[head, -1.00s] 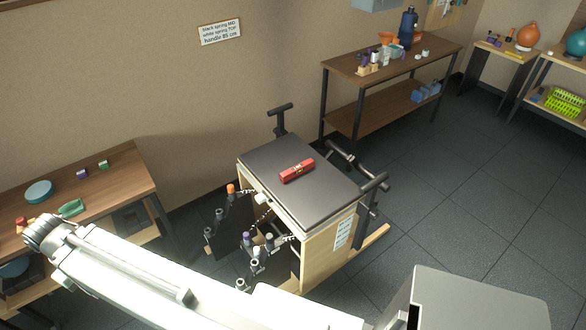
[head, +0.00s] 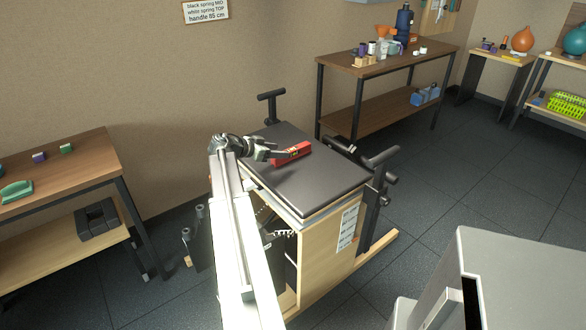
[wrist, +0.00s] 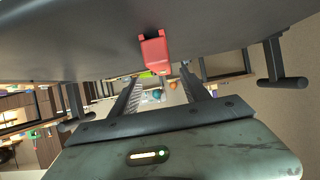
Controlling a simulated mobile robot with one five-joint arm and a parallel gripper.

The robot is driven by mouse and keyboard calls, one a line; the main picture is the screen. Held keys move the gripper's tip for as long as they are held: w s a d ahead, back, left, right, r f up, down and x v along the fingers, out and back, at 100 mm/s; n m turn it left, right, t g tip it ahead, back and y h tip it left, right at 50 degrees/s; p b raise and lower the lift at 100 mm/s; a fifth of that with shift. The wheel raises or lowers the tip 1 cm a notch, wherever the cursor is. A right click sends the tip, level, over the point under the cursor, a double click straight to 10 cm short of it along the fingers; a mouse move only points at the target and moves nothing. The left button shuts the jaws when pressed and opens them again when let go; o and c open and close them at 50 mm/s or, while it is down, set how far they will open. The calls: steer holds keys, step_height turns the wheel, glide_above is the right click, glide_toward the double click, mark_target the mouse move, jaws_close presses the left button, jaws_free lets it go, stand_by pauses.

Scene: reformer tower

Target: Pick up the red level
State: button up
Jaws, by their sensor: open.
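The red level (head: 293,152) lies on the black padded top (head: 318,188) of the tower. My gripper (head: 275,154) is at the near-left end of the level, low over the pad. In the wrist view, which looks upside down, the red level (wrist: 155,52) shows end-on just beyond the fingertips. My open gripper (wrist: 160,76) has its two fingers to either side of the level's line, with nothing held. I cannot tell whether a fingertip touches the level. My arm hides part of the tower's left side.
A T-shaped handle (head: 271,96) stands behind the pad, and black bars (head: 375,160) stick out at its right. A wooden table (head: 65,170) is at the left. A workbench (head: 385,65) with bottles stands behind.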

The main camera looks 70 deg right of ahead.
mark_target(290, 150)
steer(key=shift+s+d, duration=0.2)
steer(key=b+x, duration=0.3)
steer(key=x, duration=0.4)
steer(key=shift+d+f, duration=0.1)
steer(key=shift+d, duration=0.25)
jaws_close()
